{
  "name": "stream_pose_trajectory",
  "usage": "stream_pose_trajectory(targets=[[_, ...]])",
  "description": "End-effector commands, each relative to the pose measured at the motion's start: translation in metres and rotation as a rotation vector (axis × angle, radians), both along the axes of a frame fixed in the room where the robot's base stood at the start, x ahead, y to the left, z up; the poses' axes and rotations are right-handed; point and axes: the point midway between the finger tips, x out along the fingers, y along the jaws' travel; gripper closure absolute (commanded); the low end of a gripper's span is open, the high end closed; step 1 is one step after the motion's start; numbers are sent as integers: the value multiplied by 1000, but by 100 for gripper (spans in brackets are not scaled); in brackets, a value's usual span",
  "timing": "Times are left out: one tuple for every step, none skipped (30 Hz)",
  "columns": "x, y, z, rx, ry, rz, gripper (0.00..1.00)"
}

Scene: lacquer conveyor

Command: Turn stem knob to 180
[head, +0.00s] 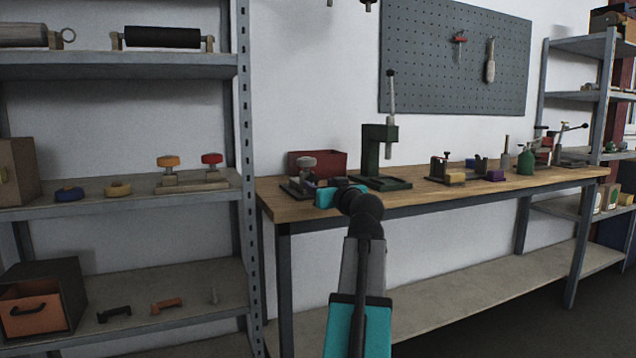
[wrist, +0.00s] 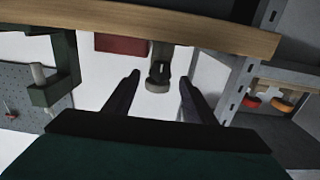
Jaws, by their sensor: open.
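A grey round knob (head: 306,163) stands upright on a short stem over a dark base (head: 297,188) at the left end of the wooden workbench. It looks like the stem knob; its angle is not readable. The wrist view is upside down and shows the knob (wrist: 157,87) hanging between my two dark fingers. My gripper (wrist: 160,77) is open, with a finger on each side of the knob in that view. I cannot tell how far apart in depth they are. In the head view my arm's end hides part of the base, and the fingers are hard to make out.
A red bin (head: 328,163) and a green press (head: 378,152) stand close behind and right of the knob. A grey shelf (head: 200,197) with orange and red knobs is at the left. More small fixtures sit farther right on the workbench (head: 418,187).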

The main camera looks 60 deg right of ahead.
Motion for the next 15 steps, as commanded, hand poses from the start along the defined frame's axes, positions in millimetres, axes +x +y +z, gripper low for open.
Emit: stream_pose_trajectory(targets=[[-5,5,1,0,0,0,49],[-8,7,1,0,0,0,49],[-11,10,1,0,0,0,49],[-14,11,1,0,0,0,49],[-17,13,1,0,0,-1,49],[-20,15,1,-1,-1,-2,49],[-23,17,1,-1,-1,-2,49],[-25,19,1,-1,-1,-2,49],[-28,22,1,0,0,-1,49],[-31,24,1,0,0,-1,49],[-33,25,1,0,0,-1,49],[-37,28,1,0,0,-1,49],[-40,30,1,0,0,-1,49],[-42,32,1,-1,-1,-1,49],[-46,34,1,-1,-1,-2,49]])
